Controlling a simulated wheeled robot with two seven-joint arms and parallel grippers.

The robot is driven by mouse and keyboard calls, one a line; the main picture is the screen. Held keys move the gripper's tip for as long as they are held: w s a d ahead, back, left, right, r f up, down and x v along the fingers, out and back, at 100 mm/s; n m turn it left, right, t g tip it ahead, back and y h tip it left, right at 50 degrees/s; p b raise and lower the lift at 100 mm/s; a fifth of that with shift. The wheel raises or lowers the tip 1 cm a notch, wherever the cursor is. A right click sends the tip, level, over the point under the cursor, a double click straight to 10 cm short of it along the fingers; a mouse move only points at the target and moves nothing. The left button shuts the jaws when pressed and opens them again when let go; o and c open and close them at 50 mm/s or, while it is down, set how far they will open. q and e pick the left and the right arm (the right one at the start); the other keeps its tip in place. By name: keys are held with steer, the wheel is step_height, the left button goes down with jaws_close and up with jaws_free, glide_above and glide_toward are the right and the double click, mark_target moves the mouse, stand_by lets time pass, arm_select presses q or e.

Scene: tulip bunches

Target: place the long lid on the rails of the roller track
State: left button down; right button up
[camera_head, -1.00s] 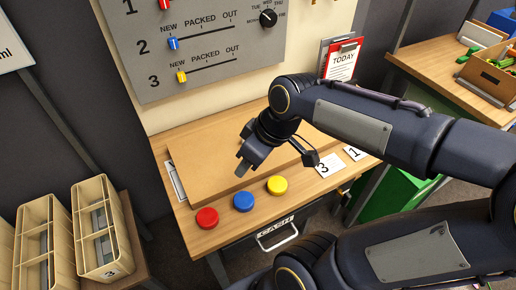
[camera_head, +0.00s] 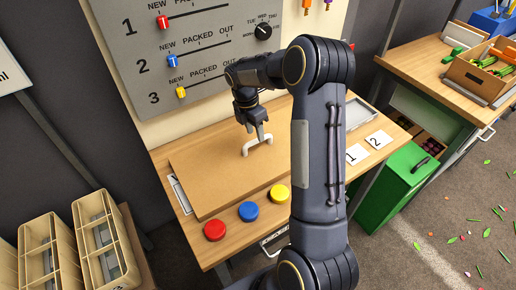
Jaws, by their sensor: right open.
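A long flat brown board (camera_head: 205,175), which looks like the long lid, lies on the wooden table. My right gripper (camera_head: 257,145) is over the far middle part of this board, pointing down. Its jaws are open. A pale bracket shape shows at its lower end. I cannot tell whether this is the spread fingers or a handle on the board, nor whether it touches the board. I cannot make out the roller track or its rails for sure. My right arm hides the right part of the board and table. My left gripper is out of view.
Red (camera_head: 215,230), blue (camera_head: 248,211) and yellow (camera_head: 279,193) buttons line the table's front edge. Number cards (camera_head: 378,139) lie right. A slider panel (camera_head: 190,50) stands behind. Beige bins (camera_head: 105,240) stand left, a green box (camera_head: 400,172) right of the table.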

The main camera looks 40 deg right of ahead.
mark_target(258, 147)
steer(key=f, duration=0.3)
steer(key=s+f+p, duration=0.1)
steer(key=shift+d+f, duration=0.25)
steer(key=shift+f, duration=0.1)
jaws_close()
